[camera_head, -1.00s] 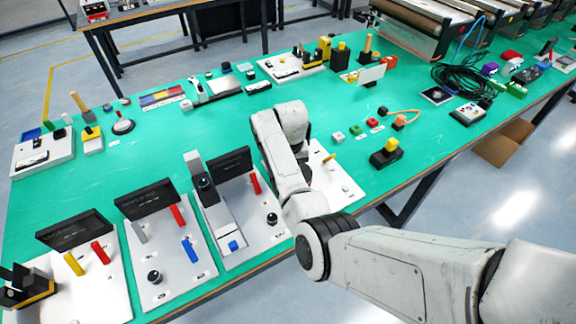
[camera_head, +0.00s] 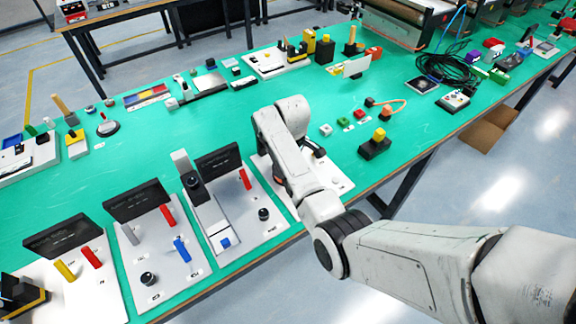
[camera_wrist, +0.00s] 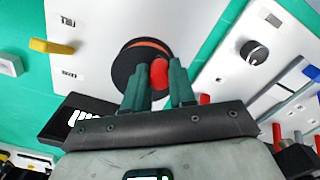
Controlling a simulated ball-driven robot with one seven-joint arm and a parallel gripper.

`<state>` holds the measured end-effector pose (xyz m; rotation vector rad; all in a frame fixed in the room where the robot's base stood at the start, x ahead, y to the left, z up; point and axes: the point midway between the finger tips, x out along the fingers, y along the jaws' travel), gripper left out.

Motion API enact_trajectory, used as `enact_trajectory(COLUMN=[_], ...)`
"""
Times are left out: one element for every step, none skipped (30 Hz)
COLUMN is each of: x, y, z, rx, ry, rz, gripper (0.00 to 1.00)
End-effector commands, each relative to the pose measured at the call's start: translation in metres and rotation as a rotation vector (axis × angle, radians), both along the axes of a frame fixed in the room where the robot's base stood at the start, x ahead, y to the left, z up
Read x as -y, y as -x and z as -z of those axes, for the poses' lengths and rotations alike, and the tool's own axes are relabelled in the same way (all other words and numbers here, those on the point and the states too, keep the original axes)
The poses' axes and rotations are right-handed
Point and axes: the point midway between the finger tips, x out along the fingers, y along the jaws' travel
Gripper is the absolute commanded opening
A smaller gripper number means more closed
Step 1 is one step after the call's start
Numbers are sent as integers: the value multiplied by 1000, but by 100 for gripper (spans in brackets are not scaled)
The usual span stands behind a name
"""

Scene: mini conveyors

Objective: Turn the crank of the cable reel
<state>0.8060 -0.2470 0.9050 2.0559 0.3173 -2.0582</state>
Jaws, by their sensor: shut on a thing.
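The cable reel (camera_wrist: 122,71) shows in the wrist view as a black disc with an orange-brown band, mounted on a white panel (camera_wrist: 100,20). A red crank knob (camera_wrist: 159,73) sits at its right side. My gripper (camera_wrist: 158,80) has its two dark green fingers on either side of the red knob, shut on it. The fingers and palm hide the lower part of the reel. In the head view, the white panel (camera_head: 341,182) lies under my arm at the table's front edge, and my arm hides the reel and the knob.
In the wrist view, a yellow lever (camera_wrist: 52,46) stands left of the reel and a black dial (camera_wrist: 254,53) sits on the neighbouring panel. In the head view, a black box with a yellow button (camera_head: 376,142) stands right of my arm. Panels with upright dark displays stand at left.

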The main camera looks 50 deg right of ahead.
Motion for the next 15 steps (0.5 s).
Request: enact_trajectory(x=[3, 4, 6, 7, 8, 10, 11, 12, 13, 14, 15, 17, 19, 20, 21], y=[0, 1, 1, 2, 2, 3, 3, 3, 3, 3, 4, 4, 4, 4, 4], z=[-1, -1, -1, -1, -2, -2, -2, -2, -2, -2, -2, -2, -2, -2, -2], rx=[3, 3, 3, 3, 3, 3, 3, 3, 3, 3, 3, 4, 4, 4, 4], ry=[2, 2, 2, 3, 3, 3, 3, 3, 3, 3, 3, 4, 4, 4, 4], rz=[-42, -70, -108, -137, -165, -203, -232, -260, -298, -326, -355, -393, -420, -447, -484], gripper=[0, 0, 0, 0, 0, 0, 0, 0, 0, 0, 0, 0, 0, 0, 0])
